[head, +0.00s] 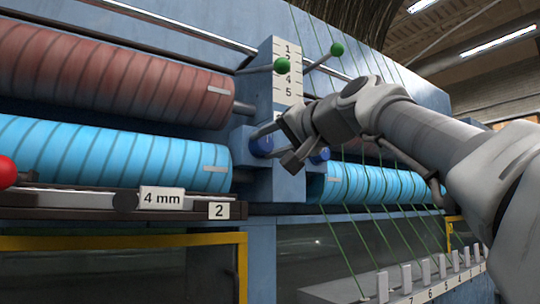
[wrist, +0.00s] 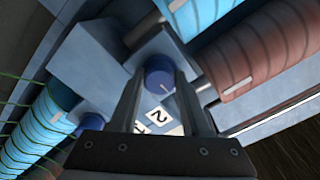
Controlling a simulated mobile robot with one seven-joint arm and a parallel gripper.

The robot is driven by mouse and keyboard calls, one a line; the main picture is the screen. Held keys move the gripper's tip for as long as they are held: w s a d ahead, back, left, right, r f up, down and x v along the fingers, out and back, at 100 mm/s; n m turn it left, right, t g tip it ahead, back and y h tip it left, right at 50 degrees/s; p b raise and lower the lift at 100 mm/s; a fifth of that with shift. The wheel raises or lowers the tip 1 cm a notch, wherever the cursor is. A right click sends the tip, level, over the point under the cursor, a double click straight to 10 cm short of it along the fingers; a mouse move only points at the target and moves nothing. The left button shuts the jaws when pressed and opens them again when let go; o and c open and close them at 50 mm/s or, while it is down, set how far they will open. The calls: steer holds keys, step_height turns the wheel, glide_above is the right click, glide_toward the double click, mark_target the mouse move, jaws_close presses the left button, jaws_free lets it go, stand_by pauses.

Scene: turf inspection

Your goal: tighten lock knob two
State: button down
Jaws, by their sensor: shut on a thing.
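My gripper (head: 271,146) reaches in from the right to the blue-grey roller bracket. A blue lock knob (head: 262,145) on the bracket's face sits at its fingertips. In the wrist view, the fingers of my gripper (wrist: 158,74) lie on either side of this knob (wrist: 159,82), which has a pale index line. The gripper is shut on it. A second blue knob (head: 320,154) is partly hidden behind my gripper in the head view.
A red-brown roller (head: 110,75) and a light-blue roller (head: 110,150) run left from the bracket. Two green-tipped levers (head: 281,65) stand by a numbered scale (head: 287,82) just above my gripper. Green strands hang at the right, above a row of numbered tabs (head: 420,287).

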steer(key=shift+c, duration=1.8)
jaws_free()
steer(key=shift+s+d, duration=0.1)
steer(key=b+v, duration=0.1)
steer(key=v, duration=1.6)
steer(key=shift+d+f, duration=0.1)
